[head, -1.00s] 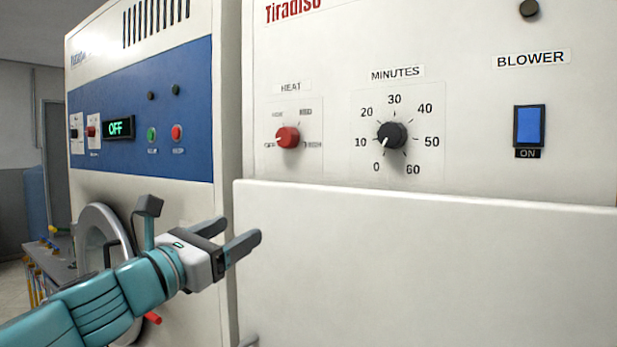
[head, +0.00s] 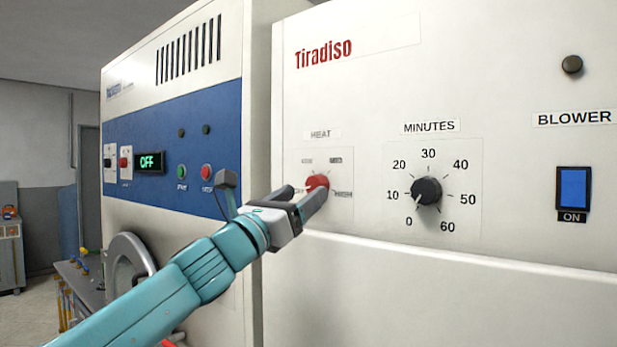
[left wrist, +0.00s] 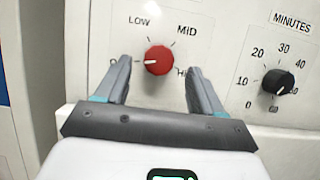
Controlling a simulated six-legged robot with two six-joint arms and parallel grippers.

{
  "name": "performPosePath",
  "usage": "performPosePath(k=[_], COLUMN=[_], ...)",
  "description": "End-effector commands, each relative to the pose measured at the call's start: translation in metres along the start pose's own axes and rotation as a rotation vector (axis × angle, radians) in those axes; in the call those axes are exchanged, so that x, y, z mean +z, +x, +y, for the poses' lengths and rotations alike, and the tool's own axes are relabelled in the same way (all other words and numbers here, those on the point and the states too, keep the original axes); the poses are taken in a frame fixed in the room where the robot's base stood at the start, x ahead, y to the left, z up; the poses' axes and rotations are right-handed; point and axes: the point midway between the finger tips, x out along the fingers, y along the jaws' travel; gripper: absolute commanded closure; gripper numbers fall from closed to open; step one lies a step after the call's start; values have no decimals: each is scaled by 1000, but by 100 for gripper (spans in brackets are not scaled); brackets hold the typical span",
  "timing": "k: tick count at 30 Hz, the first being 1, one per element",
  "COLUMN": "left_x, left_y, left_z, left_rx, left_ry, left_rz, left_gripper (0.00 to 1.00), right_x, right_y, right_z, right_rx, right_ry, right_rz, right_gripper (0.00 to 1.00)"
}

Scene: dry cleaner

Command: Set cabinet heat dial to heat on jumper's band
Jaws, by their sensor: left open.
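The red heat dial (head: 317,182) is on the white cabinet's front panel under a HEAT label. In the left wrist view the dial (left wrist: 158,60) shows LOW, MID and partly hidden marks at either side. Its pale pointer line faces left, toward the partly covered lower-left mark. My left gripper (head: 303,196) is open in front of the dial. In the left wrist view its fingers (left wrist: 155,82) stand to either side of the dial, apart from it. No jumper or band is in view. My right gripper is not in view.
A black MINUTES dial (head: 427,191) sits right of the heat dial, with a blue BLOWER switch (head: 573,188) marked ON farther right. A ledge (head: 450,248) juts out below the dials.

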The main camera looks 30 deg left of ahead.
Motion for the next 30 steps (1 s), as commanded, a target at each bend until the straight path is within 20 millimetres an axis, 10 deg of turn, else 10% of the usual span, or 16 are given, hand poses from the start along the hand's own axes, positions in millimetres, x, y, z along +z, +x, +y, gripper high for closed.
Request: performPosePath(k=[16,21,30], left_x=[-2,-2,-2], left_y=[30,30,30], left_z=[0,0,1], left_rx=[-2,-2,-10], left_ry=[0,-1,21], left_rz=[1,1,2], left_gripper=[32,88,88], right_x=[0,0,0], right_y=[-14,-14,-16], right_z=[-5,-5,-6], right_rx=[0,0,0], right_ry=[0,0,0], right_rz=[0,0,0], right_gripper=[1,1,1])
